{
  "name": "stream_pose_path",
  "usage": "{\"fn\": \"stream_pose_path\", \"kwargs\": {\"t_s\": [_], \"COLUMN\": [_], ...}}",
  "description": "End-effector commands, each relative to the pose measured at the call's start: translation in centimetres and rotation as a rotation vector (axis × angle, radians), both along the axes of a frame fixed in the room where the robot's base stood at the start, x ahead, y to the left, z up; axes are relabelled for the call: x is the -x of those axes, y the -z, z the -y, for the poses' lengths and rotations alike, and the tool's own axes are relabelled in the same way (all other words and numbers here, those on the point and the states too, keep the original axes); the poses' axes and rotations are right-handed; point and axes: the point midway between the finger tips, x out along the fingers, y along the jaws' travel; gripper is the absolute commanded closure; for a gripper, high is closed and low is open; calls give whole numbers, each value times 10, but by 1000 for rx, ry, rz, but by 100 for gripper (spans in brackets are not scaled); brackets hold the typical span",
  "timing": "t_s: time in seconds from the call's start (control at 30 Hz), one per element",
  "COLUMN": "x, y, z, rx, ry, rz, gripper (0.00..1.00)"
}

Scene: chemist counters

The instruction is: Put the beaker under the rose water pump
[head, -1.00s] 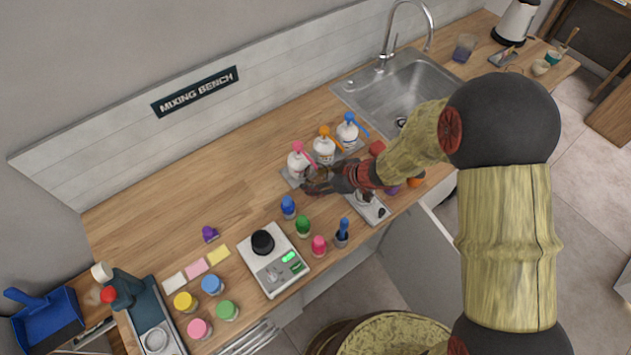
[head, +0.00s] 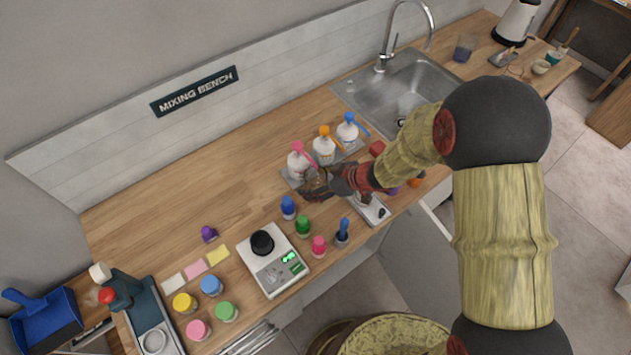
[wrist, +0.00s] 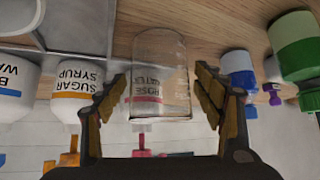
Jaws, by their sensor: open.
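The rose water bottle (head: 298,167) is white with a pink pump and stands at the left end of a row of three pump bottles. Its label shows through the clear glass beaker (wrist: 176,60) in the wrist view, which is upside down. The beaker stands upright in front of this bottle, close to the pink pump (wrist: 142,136). I cannot tell the exact gap between spout and beaker mouth. My gripper (head: 312,188) is open at the beaker; in the wrist view its fingers (wrist: 161,100) are on either side, with a visible gap on the right.
The sugar syrup bottle (head: 324,150), with an orange pump, and a blue-pump bottle (head: 347,133) share the grey tray. Blue (head: 288,207) and green (head: 303,227) capped bottles stand near my gripper. A scale (head: 272,272) is at front left. Bare counter lies left of the tray.

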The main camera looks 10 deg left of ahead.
Motion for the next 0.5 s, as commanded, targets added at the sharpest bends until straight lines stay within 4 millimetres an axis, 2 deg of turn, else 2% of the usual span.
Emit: {"fn": "stream_pose_path", "kwargs": {"t_s": [0.27,0.5], "x": [0,9], "y": [-9,-42], "z": [4,34], "rx": [-1,-1], "ry": [2,4], "rz": [1,2], "gripper": [32,32]}}
